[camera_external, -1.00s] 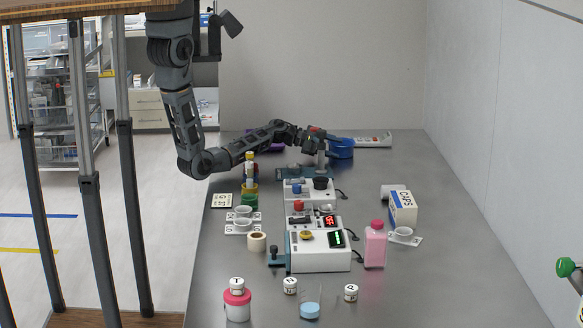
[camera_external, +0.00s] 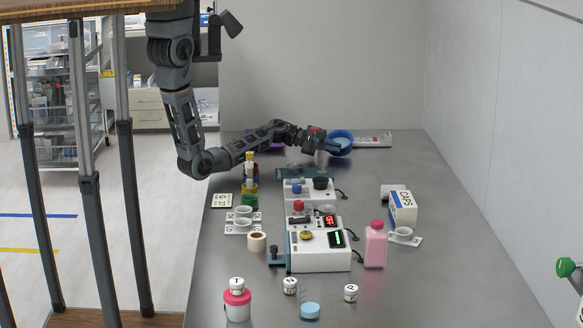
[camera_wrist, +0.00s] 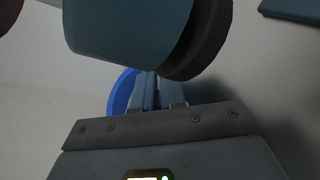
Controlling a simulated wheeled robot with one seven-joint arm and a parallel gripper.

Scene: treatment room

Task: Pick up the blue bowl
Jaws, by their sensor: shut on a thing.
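The blue bowl (camera_external: 340,138) is at the far end of the grey table in the external view, tilted so its lighter inside faces the camera. My gripper (camera_external: 334,148) is at the bowl's near rim, shut on it. In the wrist view the blue bowl (camera_wrist: 122,92) shows as a curved edge behind the fingers of my gripper (camera_wrist: 152,92). A large teal-grey cylinder in the foreground hides much of the bowl there. Whether the bowl touches the table is hard to tell.
A flat white panel (camera_external: 373,140) lies right of the bowl. A purple thing (camera_external: 251,146) is partly hidden behind my arm. White devices with buttons (camera_external: 320,258), a pink bottle (camera_external: 375,246) and a white box (camera_external: 402,207) stand nearer. The table's right side is mostly clear.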

